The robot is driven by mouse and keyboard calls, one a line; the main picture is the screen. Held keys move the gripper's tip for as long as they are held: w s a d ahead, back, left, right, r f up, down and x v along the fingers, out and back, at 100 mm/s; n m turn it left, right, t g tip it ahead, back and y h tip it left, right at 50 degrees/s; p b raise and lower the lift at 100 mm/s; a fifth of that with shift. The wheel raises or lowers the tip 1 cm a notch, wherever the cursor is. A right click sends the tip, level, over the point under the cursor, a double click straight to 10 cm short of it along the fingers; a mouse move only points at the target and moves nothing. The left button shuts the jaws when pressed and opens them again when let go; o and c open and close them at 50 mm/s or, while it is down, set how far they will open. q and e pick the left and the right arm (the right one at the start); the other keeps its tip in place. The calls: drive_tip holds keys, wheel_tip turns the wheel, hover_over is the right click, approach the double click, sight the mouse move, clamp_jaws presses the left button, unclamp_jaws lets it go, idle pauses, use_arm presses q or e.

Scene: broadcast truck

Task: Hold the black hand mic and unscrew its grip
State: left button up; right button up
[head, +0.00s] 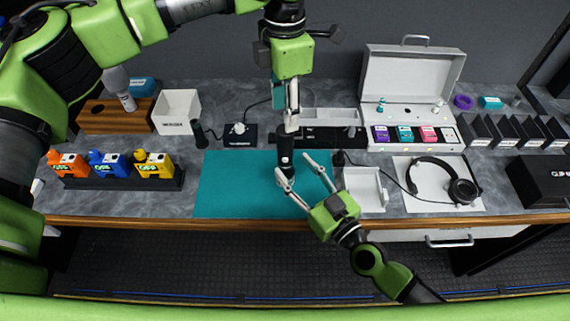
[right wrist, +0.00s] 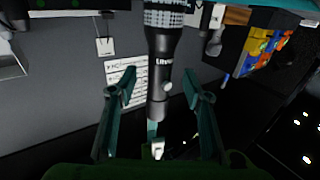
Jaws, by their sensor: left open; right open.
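The black hand mic (head: 285,148) is upright above or on the teal mat (head: 228,185); I cannot tell whether it touches the mat. My left gripper (head: 291,124) comes from above, open, its fingers at the mic's upper end. My right gripper (head: 305,166) is open in front and to the right, one finger on each side of the mic. In the right wrist view, the mic (right wrist: 162,72) lies between the open right fingers (right wrist: 160,90), apart from both. Its silver mesh head is at the picture's top edge, partly cut off.
Orange, blue and yellow units (head: 110,165) stand in a rack at left. A white bin (head: 177,110) is behind them. A white tray (head: 366,188) and headphones (head: 461,189) lie right of the mat. An open case (head: 412,78) stands at the back. The mat's left part is clear.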

sight(289, 162)
drive_tip(key=shift+x, duration=2.4)
clamp_jaws()
